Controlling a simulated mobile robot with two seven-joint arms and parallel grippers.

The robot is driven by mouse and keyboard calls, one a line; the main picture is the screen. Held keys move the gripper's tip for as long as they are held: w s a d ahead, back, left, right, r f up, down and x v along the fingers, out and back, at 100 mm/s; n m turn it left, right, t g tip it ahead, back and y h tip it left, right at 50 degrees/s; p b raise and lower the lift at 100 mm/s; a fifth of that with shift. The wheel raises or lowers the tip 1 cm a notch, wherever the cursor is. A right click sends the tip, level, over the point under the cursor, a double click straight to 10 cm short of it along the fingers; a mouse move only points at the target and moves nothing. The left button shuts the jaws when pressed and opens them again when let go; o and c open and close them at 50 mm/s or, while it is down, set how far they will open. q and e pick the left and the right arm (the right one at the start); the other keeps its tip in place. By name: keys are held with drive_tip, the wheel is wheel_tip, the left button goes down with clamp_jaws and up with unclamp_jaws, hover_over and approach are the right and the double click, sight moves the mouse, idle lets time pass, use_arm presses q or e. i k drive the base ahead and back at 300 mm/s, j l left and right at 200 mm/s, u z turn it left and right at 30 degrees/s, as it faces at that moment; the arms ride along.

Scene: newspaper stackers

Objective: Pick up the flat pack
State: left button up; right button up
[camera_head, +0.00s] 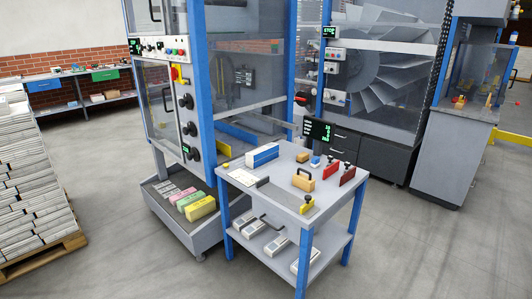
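No object is clearly recognisable as the flat pack. On the grey top of the blue-legged table (283,213) a white and blue box (262,156) lies near the back left. A thin flat white piece (242,177) lies near the left edge of that top. A tan block with a dark handle (303,180) stands near the middle. I cannot tell which of these, if any, is the flat pack. Neither of my grippers is in view.
Red plates (347,175) and a yellow piece (307,203) stand at the table's right and front. Boxes (276,245) lie on its lower shelf. A blue-framed machine (203,90) stands behind. Stacked papers (32,190) on a pallet are left. The right floor is clear.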

sight(255, 155)
drive_tip(key=i+j+z, duration=0.15)
drive_tip(key=z, duration=0.3)
drive_tip(key=i+j+z, duration=0.15)
drive_tip(key=z, duration=0.25)
drive_tip(key=i+j+z, duration=0.15)
drive_tip(key=j, duration=0.15)
drive_tip(key=j+z, duration=0.1)
drive_tip(key=j, duration=0.2)
drive_tip(key=i+j+z, duration=0.15)
drive_tip(key=j, duration=0.2)
drive_tip(key=i+j, duration=0.1)
drive_tip(key=j, duration=0.35)
drive_tip(key=i+j, duration=0.15)
drive_tip(key=j, duration=0.3)
drive_tip(key=z, duration=0.05)
